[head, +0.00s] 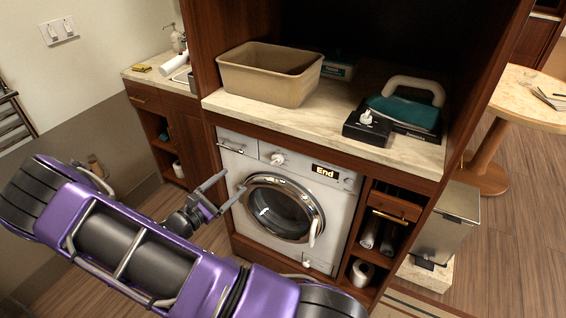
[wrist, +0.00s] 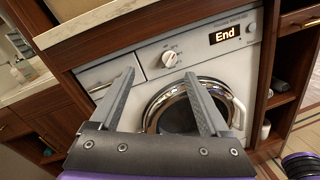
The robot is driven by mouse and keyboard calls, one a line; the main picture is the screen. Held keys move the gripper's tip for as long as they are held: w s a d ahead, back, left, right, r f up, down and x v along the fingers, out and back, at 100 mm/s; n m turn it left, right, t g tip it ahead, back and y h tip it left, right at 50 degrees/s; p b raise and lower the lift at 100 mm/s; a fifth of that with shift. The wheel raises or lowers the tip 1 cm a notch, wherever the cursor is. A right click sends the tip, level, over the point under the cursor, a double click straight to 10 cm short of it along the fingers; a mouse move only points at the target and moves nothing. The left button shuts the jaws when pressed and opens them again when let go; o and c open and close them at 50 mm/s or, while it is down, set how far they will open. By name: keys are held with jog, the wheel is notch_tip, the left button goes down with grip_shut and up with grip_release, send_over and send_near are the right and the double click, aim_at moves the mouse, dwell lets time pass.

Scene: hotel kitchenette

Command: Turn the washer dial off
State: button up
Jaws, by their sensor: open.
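The white washer (head: 345,200) is built in under the counter, its round door closed. Its white dial (head: 277,159) is on the top panel, left of the display (head: 325,171), which reads "End". In the wrist view, the dial (wrist: 169,59) shows between and just beyond the fingertips, with a red mark on it. My gripper (head: 232,183) is open and empty, in front of the washer's left part and left of the dial. In the wrist view, my gripper's fingers (wrist: 159,75) spread apart and do not appear to touch the dial.
A tan bin (head: 265,78) and a teal iron (head: 408,110) stand on the marble counter (head: 310,118) above the washer. A black box with a white knob (head: 367,124) sits near the counter's front edge. Open shelves (head: 378,225) are right of the washer.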

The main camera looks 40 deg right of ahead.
notch_tip(320, 180, down, 4)
jog(key=s+d+n, duration=0.1)
jog(key=s+n, duration=0.1)
jog(key=n, duration=0.1)
send_near(274, 163)
jog(key=shift+t, duration=0.4)
jog(key=x, duration=0.9)
jog(key=shift+s+d+f, duration=0.1)
jog(key=shift+d+f, duration=0.05)
jog(key=shift+d, duration=0.1)
grip_shut()
